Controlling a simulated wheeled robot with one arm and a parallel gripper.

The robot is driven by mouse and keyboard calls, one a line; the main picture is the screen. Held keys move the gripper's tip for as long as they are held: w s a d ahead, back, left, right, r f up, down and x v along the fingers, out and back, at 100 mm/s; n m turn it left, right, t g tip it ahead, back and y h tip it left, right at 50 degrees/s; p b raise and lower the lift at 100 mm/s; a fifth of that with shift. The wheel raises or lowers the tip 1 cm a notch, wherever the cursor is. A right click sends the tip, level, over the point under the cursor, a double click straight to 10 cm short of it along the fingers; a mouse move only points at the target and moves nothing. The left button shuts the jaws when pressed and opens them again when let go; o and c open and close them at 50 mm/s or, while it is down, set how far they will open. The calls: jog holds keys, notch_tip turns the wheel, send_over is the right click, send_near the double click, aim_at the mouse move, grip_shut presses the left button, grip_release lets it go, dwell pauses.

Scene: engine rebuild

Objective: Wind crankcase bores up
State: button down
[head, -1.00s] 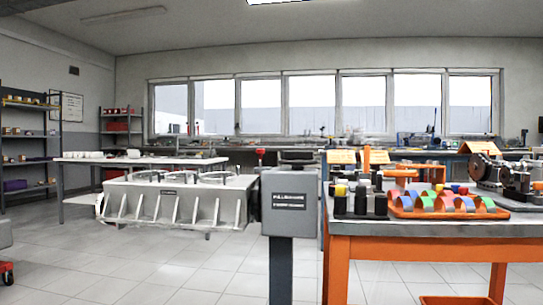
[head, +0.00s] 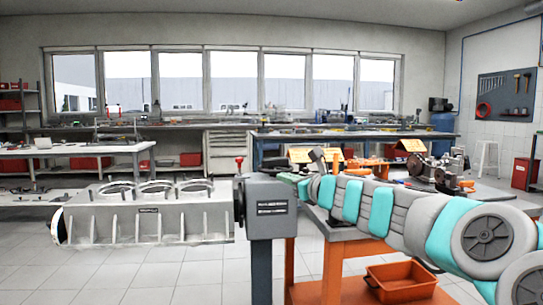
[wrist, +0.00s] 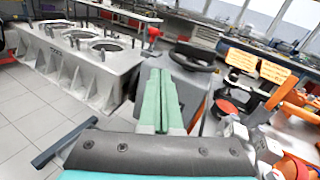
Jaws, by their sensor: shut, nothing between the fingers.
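The grey crankcase (head: 150,220) is held on the left side of the grey stand head (head: 266,208). Its round bores (head: 153,188) open upward, and its ribbed side faces me. The crankcase also shows at upper left in the wrist view (wrist: 75,72). A red knob (head: 239,160) stands between crankcase and head. My gripper (wrist: 160,76) has green fingers, shut and empty, just in front of the handwheel. In the head view, my arm partly hides the stand's right side; contact with the wheel cannot be told.
An orange-framed bench (head: 345,240) stands right of the stand, partly behind my arm, with an orange bin (head: 400,280) on its lower shelf. Tools and parts crowd its top. A white table (head: 75,150) stands at back left. The floor (head: 120,275) at front left is clear.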

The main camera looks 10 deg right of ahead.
jog(key=w+d+m+h, duration=0.1)
jog(key=w+d+m, duration=0.1)
jog(key=d+m, duration=0.1)
jog(key=p, duration=0.1)
send_near(267, 162)
jog(key=shift+n+t, duration=0.3)
jog(key=shift+t, duration=0.1)
jog(key=x, duration=0.5)
jog(key=shift+w+a+f, duration=0.15)
jog(key=shift+f, duration=0.2)
jog(key=shift+w+a+f, duration=0.1)
jog(key=shift+w+a, duration=0.15)
jog(key=shift+w, duration=0.45)
